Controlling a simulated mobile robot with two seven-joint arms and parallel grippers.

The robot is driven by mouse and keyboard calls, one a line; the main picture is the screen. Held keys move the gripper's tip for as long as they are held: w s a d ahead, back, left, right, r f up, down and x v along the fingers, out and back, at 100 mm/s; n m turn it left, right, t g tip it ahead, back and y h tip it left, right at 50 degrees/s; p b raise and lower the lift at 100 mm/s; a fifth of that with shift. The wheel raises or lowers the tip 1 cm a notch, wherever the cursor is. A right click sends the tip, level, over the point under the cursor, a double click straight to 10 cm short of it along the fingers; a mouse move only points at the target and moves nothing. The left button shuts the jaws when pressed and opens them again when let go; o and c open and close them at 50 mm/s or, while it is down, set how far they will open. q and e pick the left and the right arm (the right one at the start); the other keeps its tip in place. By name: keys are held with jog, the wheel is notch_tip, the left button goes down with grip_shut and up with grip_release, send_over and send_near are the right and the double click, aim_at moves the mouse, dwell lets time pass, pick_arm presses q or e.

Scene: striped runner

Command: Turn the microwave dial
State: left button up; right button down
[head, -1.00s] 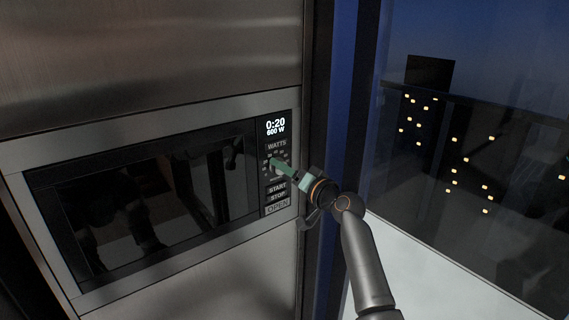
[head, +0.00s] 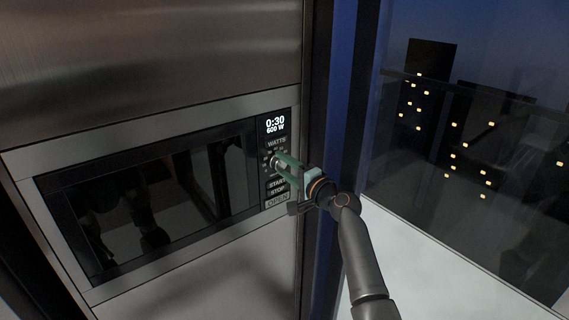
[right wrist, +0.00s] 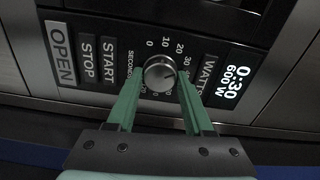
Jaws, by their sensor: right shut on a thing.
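The microwave (head: 150,195) is built into a steel cabinet front. Its control panel carries a lit display (head: 275,125) reading 0:30 and 600 W, and it also shows in the right wrist view (right wrist: 232,80). The round silver dial (right wrist: 160,73) has a ring of numbers around it. My right gripper (head: 279,163) is at the dial, its green fingers on either side of it, shut on it. In the right wrist view the fingers (right wrist: 158,82) straddle the dial. My left gripper is not in view.
START, STOP and OPEN buttons (head: 277,201) sit just below the dial, close under my right gripper. A dark post and a window (head: 460,150) with night city lights stand to the right.

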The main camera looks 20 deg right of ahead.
dwell(0.3)
jog(key=shift+c, duration=1.4)
grip_release()
jog(key=shift+s, duration=0.1)
jog(key=v, duration=1.2)
jog(key=shift+s+b, duration=0.15)
jog(key=shift+b, duration=0.15)
jog(key=shift+d, duration=0.1)
